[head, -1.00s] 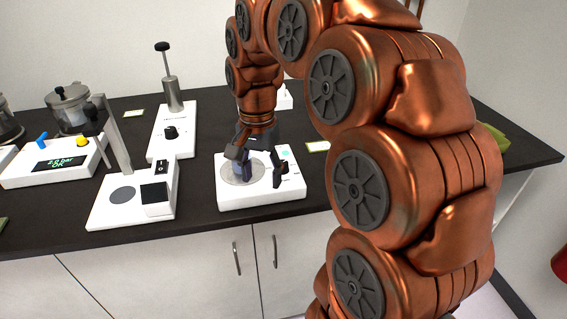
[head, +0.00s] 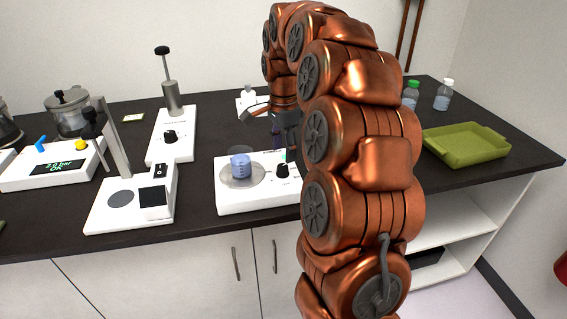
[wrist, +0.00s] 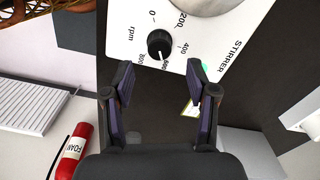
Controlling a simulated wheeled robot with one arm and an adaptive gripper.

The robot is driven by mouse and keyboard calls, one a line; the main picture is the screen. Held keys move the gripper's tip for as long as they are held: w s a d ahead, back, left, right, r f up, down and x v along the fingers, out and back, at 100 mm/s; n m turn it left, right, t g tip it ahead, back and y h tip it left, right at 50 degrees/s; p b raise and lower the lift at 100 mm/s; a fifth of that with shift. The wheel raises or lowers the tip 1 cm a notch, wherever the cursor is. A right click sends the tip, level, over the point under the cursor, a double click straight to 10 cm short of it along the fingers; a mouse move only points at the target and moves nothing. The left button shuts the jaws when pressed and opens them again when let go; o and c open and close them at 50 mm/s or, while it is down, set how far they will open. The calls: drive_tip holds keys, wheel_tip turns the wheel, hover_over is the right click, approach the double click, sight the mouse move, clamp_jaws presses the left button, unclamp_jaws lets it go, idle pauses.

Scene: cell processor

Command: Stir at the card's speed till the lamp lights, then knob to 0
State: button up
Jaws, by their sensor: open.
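The white stirrer (head: 232,202) stands near the bench's front edge. A beaker of blue liquid (head: 240,164) sits on its round plate. Its black knob (head: 282,170) also shows in the wrist view (wrist: 160,43), where its pale mark points down the picture, near 600 on the rpm scale. A green lamp spot (wrist: 204,67) shows beside the word STIRRER. My gripper (head: 287,132) is open and empty above the stirrer's right side; in the wrist view its fingers (wrist: 164,82) are apart, clear of the knob. A small card (wrist: 190,108) is partly hidden by a finger, its writing unreadable.
Left of the stirrer stand a white device with a post (head: 108,213), a press-like device (head: 172,140) and a display box (head: 55,170). A green tray (head: 465,148) and two bottles (head: 442,95) are at the right. A fire extinguisher (wrist: 72,152) shows in the wrist view.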

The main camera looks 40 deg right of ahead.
sight(284, 165)
drive_tip(key=shift+f+p, duration=0.45)
drive_tip(key=shift+f, duration=2.2)
clamp_jaws()
